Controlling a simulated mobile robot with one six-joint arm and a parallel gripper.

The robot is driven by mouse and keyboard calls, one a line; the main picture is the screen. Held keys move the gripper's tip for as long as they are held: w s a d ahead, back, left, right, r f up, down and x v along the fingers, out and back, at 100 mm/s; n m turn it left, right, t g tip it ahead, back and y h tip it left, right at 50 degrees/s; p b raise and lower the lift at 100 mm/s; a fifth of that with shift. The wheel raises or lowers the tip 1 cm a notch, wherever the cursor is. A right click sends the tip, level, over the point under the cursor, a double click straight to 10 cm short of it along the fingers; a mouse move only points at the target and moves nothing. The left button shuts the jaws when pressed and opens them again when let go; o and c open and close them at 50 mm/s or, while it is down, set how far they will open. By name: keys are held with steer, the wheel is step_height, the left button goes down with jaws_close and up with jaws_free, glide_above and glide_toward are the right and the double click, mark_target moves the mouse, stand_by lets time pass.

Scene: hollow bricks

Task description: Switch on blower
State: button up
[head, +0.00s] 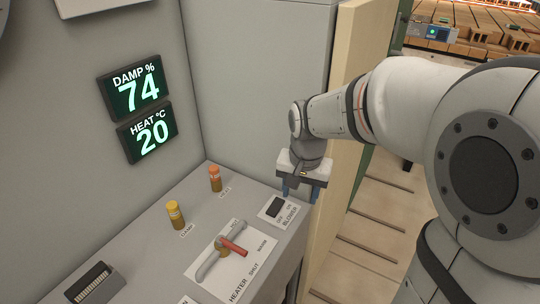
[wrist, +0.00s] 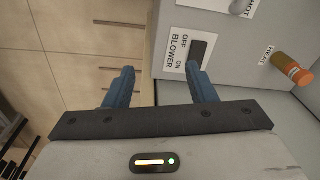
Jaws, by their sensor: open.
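The blower switch (head: 275,209) is a black rocker on a white plate, marked OFF, ON and BLOWER, near the right edge of the grey panel. It also shows in the wrist view (wrist: 201,46), at the top, partly behind a fingertip. My gripper (head: 301,190) has blue fingers pointing down, just behind and to the right of the switch. In the wrist view my gripper (wrist: 161,80) is open and empty. Its right finger appears beside the switch, and the left one is over the floor. I cannot tell whether the finger touches the plate, or which way the rocker is set.
An orange knob (head: 215,178) and a yellow knob (head: 175,214) stand further back. Displays read damp 74 (head: 134,87) and heat 20 (head: 147,132). A pale board edge (head: 346,130) rises beside the panel.

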mark_target(274, 208)
steer(key=w+a+f, duration=0.1)
steer(key=w, duration=0.1)
steer(key=w+a+f+m, duration=0.1)
steer(key=w+a+f, duration=0.1)
steer(key=w+a+f+m+g, duration=0.1)
steer(key=w+a, duration=0.1)
steer(key=w, duration=0.1)
steer(key=shift+a+f+p, duration=0.25)
steer(key=shift+f+p, duration=0.1)
steer(key=shift+p, duration=0.05)
steer(key=shift+w+a+f+m, duration=0.1)
steer(key=shift+w+f+m, duration=0.1)
steer(key=shift+f+m, duration=0.1)
step_height(274, 208, down, 8)
steer(key=shift+r+p, duration=0.25)
steer(key=shift+p, duration=0.1)
steer(key=shift+c, duration=0.3)
